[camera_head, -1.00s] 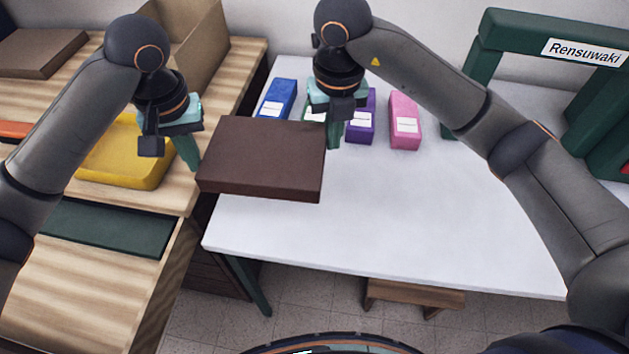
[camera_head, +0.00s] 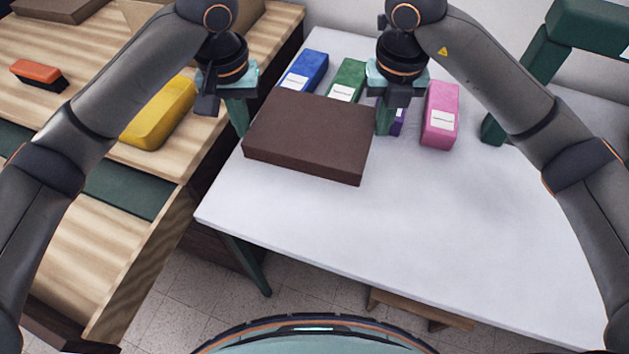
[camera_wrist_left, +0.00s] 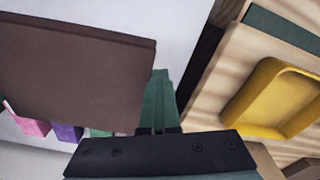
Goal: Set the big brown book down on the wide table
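The big brown book (camera_head: 308,142) lies flat over the left part of the wide white table (camera_head: 440,210). I cannot tell whether it touches the tabletop. My left gripper (camera_head: 240,118) is against its left edge, with its fingers closed together. My right gripper (camera_head: 384,118) is at its right edge, its fingers seemingly closed together. The book sits between the two grippers, not inside either one's jaws. In the left wrist view, the left fingers (camera_wrist_left: 158,100) stand beside the book's edge (camera_wrist_left: 75,70).
A wooden table (camera_head: 125,255) at left holds a yellow tray (camera_head: 158,115) and a brush (camera_head: 38,74).

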